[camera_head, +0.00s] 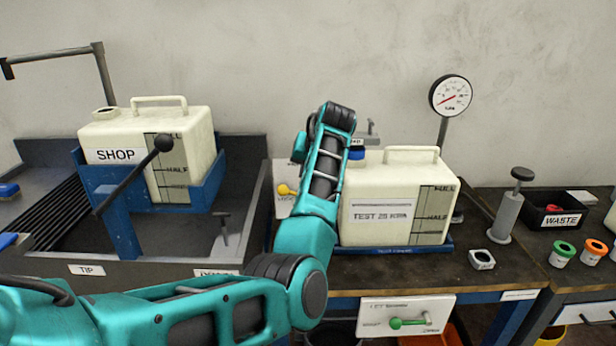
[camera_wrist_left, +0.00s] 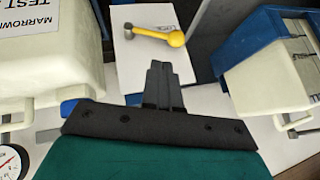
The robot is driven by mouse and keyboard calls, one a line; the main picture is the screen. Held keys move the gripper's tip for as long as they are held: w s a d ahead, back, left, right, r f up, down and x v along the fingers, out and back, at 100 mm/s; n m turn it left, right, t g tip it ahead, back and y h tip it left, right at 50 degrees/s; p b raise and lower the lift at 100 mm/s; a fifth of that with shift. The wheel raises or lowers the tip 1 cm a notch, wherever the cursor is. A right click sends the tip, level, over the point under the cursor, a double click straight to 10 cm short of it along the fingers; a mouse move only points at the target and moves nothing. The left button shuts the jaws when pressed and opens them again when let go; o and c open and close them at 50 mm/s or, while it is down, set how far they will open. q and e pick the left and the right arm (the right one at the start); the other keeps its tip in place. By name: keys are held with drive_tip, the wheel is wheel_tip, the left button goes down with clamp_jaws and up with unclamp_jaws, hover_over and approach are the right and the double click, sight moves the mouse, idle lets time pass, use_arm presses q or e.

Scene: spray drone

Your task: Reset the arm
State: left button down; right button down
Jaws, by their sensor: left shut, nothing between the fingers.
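My left arm (camera_head: 322,175) comes in from the lower left in the head view, bends at the elbow and reaches up between the two tanks. Its wrist end is raised in front of the wall; the fingers are hidden there. In the left wrist view my left gripper (camera_wrist_left: 160,72) is shut and empty. Its fingertips point toward a yellow valve handle (camera_wrist_left: 172,37) on a white panel, apart from it in the picture. In the head view the yellow handle (camera_head: 287,190) shows just left of the forearm. My right gripper is not in view.
A SHOP tank (camera_head: 196,130) sits in a blue cradle on the left, with a black-knobbed lever (camera_head: 162,144). A TEST tank (camera_head: 385,190) stands close right of the forearm.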

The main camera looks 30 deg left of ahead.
use_arm(q)
drive_tip(key=shift+r, duration=0.1)
drive_tip(key=s+d+f+m+t, duration=0.1)
drive_tip(key=s+f, duration=0.2)
drive_tip(key=f, duration=0.4)
drive_tip(key=s+d+f+m+t+h, duration=0.1)
drive_tip(key=s+f+m+t, duration=0.1)
drive_tip(key=f, duration=0.5)
drive_tip(key=s+d+f+m+t, duration=0.1)
drive_tip(key=s+f+m, duration=0.1)
drive_tip(key=s+f, duration=0.3)
drive_tip(key=shift+d+f+t+h, duration=0.2)
drive_tip(key=shift+f+t+h, duration=0.1)
drive_tip(key=shift+f, duration=0.7)
drive_tip(key=s+d+f+m+t+h, duration=0.1)
drive_tip(key=s+d+f+h, duration=0.2)
drive_tip(key=s+d, duration=0.4)
drive_tip(key=s+d+f+m+t+h, duration=0.1)
drive_tip(key=s+d+f+h, duration=0.2)
drive_tip(key=s+d, duration=0.5)
drive_tip(key=s+h, duration=0.1)
drive_tip(key=s, duration=0.6)
drive_tip(key=shift+d+m, duration=0.15)
drive_tip(key=shift+m, duration=0.25)
